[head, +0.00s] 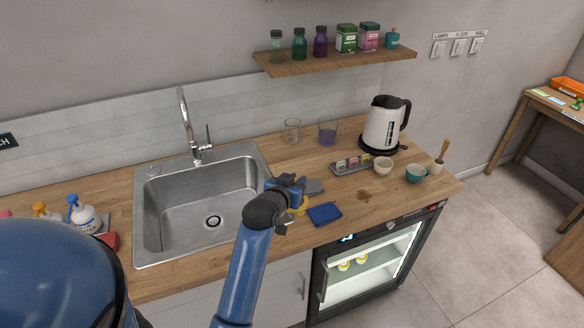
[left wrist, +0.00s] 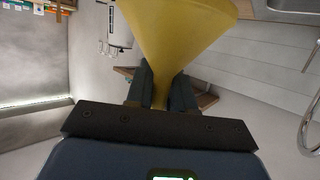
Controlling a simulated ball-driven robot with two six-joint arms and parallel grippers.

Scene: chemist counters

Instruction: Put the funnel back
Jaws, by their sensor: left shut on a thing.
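My left gripper (head: 290,186) is over the counter, just right of the sink, and is shut on the yellow funnel. In the left wrist view the funnel (left wrist: 176,38) stands large at the top, its narrow end between the two dark fingers (left wrist: 163,88). In the head view only a small yellow part of the funnel (head: 301,208) shows below the gripper; the rest is hidden. Whether it touches the counter I cannot tell. My right gripper is not in view.
The steel sink (head: 150,235) is left of the gripper. A blue cloth (head: 324,213) lies just right of it. A shelf (head: 335,62) with several jars hangs above.

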